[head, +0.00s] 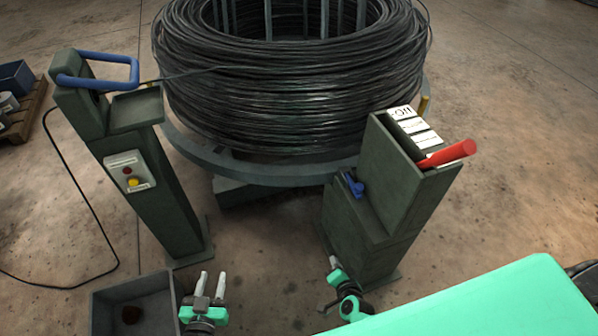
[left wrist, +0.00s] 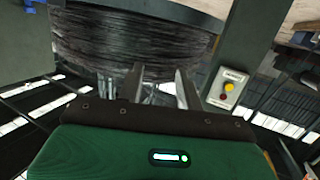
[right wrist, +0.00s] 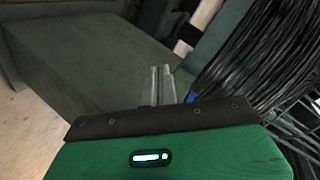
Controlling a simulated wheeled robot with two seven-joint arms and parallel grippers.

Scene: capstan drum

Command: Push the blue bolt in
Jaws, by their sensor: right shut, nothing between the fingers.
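The blue bolt (head: 352,184) sits on the left side of the dark green right-hand pedestal (head: 345,222), near the step below its top box. My right gripper (head: 334,264) is low by the pedestal's left side, below the bolt and apart from it. Its fingers are together and empty in the right wrist view (right wrist: 159,85), in front of a green-grey surface. I cannot make out the bolt clearly in that view. My left gripper (head: 211,284) is open and empty above the floor, beside a grey bin; its spread fingers show in the left wrist view (left wrist: 158,88).
A red lever (head: 447,154) sticks out of the pedestal's top box. A large wire coil (head: 290,85) stands behind. The left post (head: 160,195) carries a blue handle (head: 95,70) and a button box (head: 131,172). The grey bin (head: 105,310) stands front left. Floor between the pedestals is clear.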

